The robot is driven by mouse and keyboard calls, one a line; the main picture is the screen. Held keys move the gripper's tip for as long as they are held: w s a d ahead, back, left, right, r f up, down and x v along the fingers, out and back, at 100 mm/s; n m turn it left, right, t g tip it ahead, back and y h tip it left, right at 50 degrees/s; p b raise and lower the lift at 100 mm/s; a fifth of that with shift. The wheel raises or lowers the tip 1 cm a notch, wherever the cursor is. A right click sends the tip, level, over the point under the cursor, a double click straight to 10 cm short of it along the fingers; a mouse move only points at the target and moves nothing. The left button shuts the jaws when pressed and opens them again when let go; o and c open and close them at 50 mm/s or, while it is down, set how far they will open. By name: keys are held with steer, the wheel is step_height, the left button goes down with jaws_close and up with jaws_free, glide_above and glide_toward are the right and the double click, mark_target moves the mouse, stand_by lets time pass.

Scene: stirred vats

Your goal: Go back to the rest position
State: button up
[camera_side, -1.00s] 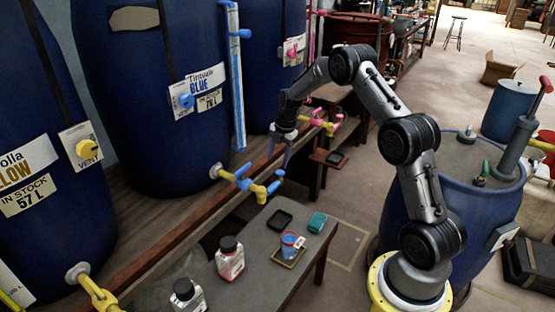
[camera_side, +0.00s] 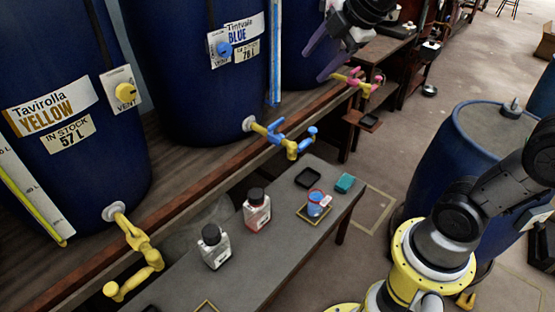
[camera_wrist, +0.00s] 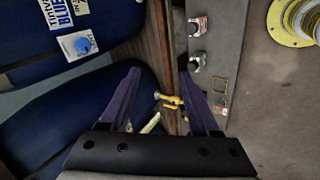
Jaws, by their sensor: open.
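My gripper (camera_side: 312,70) is raised at the top of the side view, in front of the blue vats. Its two purple fingers are apart with nothing between them. In the wrist view the same open fingers (camera_wrist: 160,85) point away from the camera. A yellow tap (camera_wrist: 170,101) shows between them, farther off. The upper part of my arm runs out of the side view at the top and right, so its full pose is hidden.
Floor lies beyond.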

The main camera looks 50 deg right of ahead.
steer(key=s+a+f+m, duration=0.1)
steer(key=s+f+m, duration=0.1)
steer(key=s+m, duration=0.3)
steer(key=s+a+f+m+g, duration=0.1)
steer(key=s+f+m, duration=0.2)
steer(key=s+m, duration=0.2)
steer(key=s+a+f+m, duration=0.1)
steer(key=s+f+m, duration=0.2)
steer(key=s+m, duration=0.2)
steer(key=s, duration=0.3)
steer(key=shift+s, duration=0.15)
